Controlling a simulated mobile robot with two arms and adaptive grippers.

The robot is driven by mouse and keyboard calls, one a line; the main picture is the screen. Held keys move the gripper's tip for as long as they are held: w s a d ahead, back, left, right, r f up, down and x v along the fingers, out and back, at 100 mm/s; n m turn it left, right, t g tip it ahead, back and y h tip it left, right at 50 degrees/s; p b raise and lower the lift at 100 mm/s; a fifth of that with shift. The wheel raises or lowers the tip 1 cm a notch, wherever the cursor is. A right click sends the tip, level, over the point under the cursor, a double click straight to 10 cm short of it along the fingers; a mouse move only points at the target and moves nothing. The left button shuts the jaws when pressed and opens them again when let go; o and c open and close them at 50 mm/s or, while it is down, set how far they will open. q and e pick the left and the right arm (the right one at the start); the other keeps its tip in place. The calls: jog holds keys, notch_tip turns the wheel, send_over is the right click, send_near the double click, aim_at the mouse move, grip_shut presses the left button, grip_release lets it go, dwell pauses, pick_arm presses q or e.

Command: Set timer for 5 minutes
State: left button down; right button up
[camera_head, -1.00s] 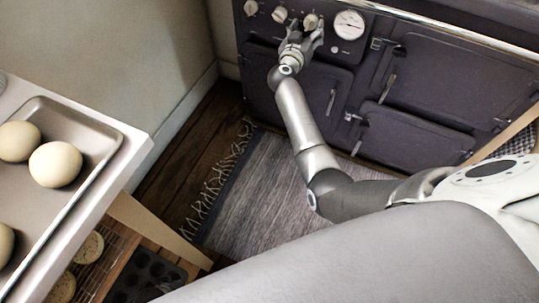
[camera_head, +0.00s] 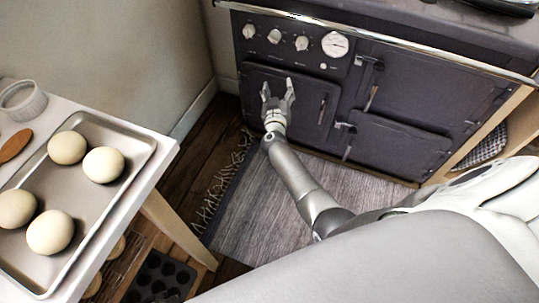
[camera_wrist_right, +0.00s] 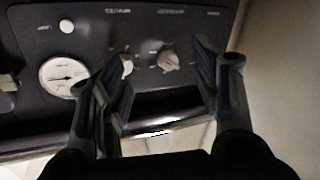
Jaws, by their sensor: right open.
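I cannot tell which is the timer. My right gripper (camera_head: 278,88) is open and empty in front of the oven door, below the knobs in the picture and apart from them. In the right wrist view, the dial (camera_wrist_right: 63,76) is left of the open fingers. One knob (camera_wrist_right: 168,60) shows between them; another (camera_wrist_right: 126,66) is partly hidden by the left finger. My left gripper is out of view.
A chrome rail (camera_head: 390,45) runs along the range's top front edge. A table at left holds a baking tray (camera_head: 139,150) with several pale round dough balls. A grey fringed rug (camera_head: 262,210) lies on the floor before the range.

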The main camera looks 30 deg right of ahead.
jog(key=s+a+f+n+g+y+p, duration=0.1)
jog(key=s+a+f+n+y+p, duration=0.1)
jog(key=s+f, duration=0.4)
jog(key=s+a+f+n+g+y+p, duration=0.1)
jog(key=s+a+f+y, duration=0.4)
jog(key=f, duration=0.5)
jog(key=shift+s+a+f+n+p, duration=0.4)
jog(key=shift+s+a+n+p, duration=0.3)
jog(key=shift+a, duration=0.55)
